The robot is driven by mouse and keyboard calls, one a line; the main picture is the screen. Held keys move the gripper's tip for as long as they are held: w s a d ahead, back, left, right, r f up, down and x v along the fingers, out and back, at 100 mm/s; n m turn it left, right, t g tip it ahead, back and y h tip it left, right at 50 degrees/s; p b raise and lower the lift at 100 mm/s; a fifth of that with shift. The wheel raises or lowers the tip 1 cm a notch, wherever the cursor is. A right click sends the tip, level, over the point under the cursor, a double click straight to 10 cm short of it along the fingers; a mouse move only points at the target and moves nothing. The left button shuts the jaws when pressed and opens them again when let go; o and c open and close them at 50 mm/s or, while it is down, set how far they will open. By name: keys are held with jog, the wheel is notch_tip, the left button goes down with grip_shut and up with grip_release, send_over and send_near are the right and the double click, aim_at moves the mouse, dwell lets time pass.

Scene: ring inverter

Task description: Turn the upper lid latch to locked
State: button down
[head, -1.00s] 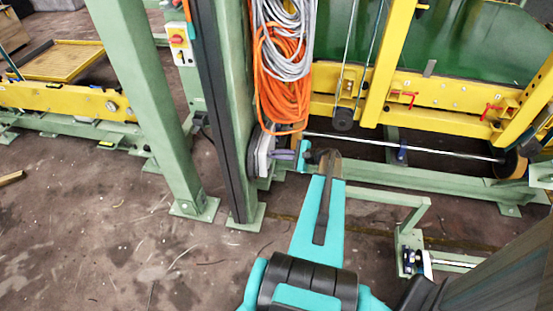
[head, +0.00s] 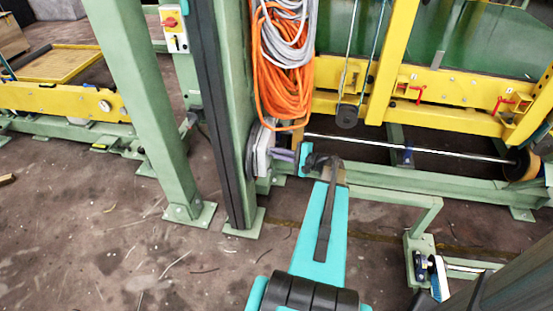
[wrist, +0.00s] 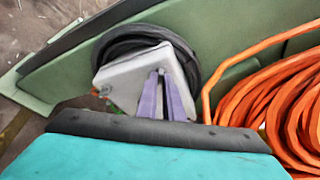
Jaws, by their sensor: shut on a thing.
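A grey box (wrist: 128,80) with a black cable coiled around it sits on a green beam in the wrist view. It shows edge-on in the head view (head: 263,150), low on the green column. My gripper (wrist: 162,75) has its two purple fingers close together against the box's face. In the head view my gripper (head: 279,155) reaches the box from the right. The fingers are shut on the upper lid latch, which is mostly hidden between them, so its turn angle cannot be told. A small reddish fitting (wrist: 105,90) shows at the box's left corner.
Orange cable coils (head: 280,75) hang just above the box and lie close to my gripper on its right in the wrist view (wrist: 285,110). Green posts (head: 150,110) stand to the left. A yellow frame (head: 430,90) stands to the right. The floor in front is open.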

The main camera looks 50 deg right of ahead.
jog(key=n+b, duration=0.1)
jog(key=b, duration=0.2)
jog(key=n+t+b, duration=0.1)
jog(key=n+b, duration=0.1)
jog(key=b, duration=0.2)
jog(key=f+n+t+b, duration=0.1)
jog(key=b, duration=0.3)
jog(key=shift+s+a+h, duration=0.1)
jog(key=shift+a+h, duration=0.05)
jog(key=shift+h, duration=0.15)
jog(key=shift+r+n+b, duration=0.1)
jog(key=shift+n+b, duration=0.6)
jog(key=shift+b, duration=0.25)
jog(key=c, duration=1.9)
grip_release()
jog(key=shift+r, duration=0.1)
jog(key=shift+r, duration=0.1)
